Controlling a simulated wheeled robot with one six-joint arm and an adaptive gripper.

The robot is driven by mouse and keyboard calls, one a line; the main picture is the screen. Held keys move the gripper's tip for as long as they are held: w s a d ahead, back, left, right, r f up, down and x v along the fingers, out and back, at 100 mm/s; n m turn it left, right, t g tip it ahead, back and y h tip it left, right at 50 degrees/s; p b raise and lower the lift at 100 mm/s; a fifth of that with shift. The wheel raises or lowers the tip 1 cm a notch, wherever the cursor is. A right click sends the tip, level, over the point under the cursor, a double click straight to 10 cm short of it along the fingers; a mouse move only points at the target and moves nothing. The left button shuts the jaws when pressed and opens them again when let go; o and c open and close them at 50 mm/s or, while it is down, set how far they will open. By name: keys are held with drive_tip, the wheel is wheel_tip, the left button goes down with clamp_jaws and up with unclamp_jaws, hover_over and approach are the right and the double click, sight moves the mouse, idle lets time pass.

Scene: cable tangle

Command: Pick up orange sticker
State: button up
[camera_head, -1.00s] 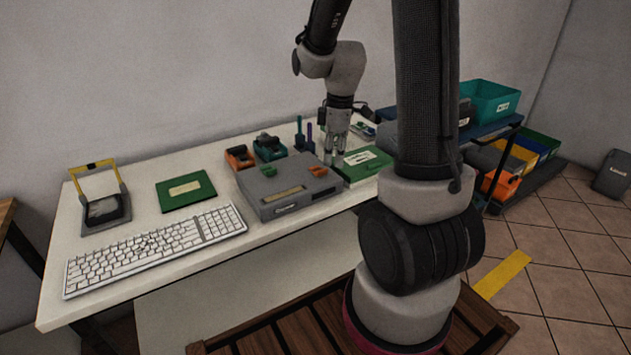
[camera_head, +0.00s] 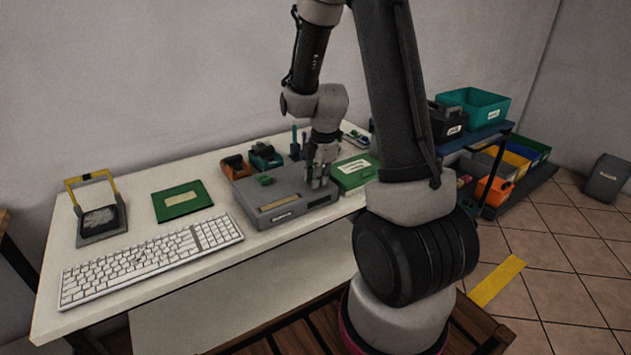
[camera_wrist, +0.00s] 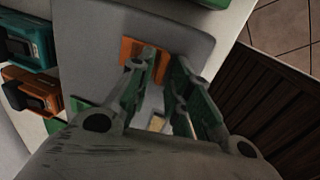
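The orange sticker (camera_wrist: 128,50) lies on the grey case (camera_wrist: 190,30) in the wrist view, as a small orange block-like piece near the case's edge. My gripper (camera_wrist: 165,57) is open, with its two green-padded fingers apart. The left fingertip overlaps the orange piece in the picture, and part of the piece shows between the fingers. I cannot tell whether they touch. In the head view my gripper (camera_head: 318,184) is low over the right part of the grey case (camera_head: 270,201), and the orange sticker is hidden behind it.
A green piece (camera_head: 264,180) sits on the same case. Orange (camera_head: 235,167) and teal (camera_head: 266,158) holders stand behind. A keyboard (camera_head: 150,262) and a green board (camera_head: 182,201) lie to the left.

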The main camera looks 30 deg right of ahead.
drive_tip(key=c, duration=0.4)
drive_tip(key=shift+w+r, duration=0.35)
drive_tip(key=shift+r, duration=2)
drive_tip(key=shift+w+r, duration=0.3)
drive_tip(key=shift+r, duration=2)
drive_tip(key=shift+w+r, duration=0.35)
drive_tip(key=shift+r, duration=2)
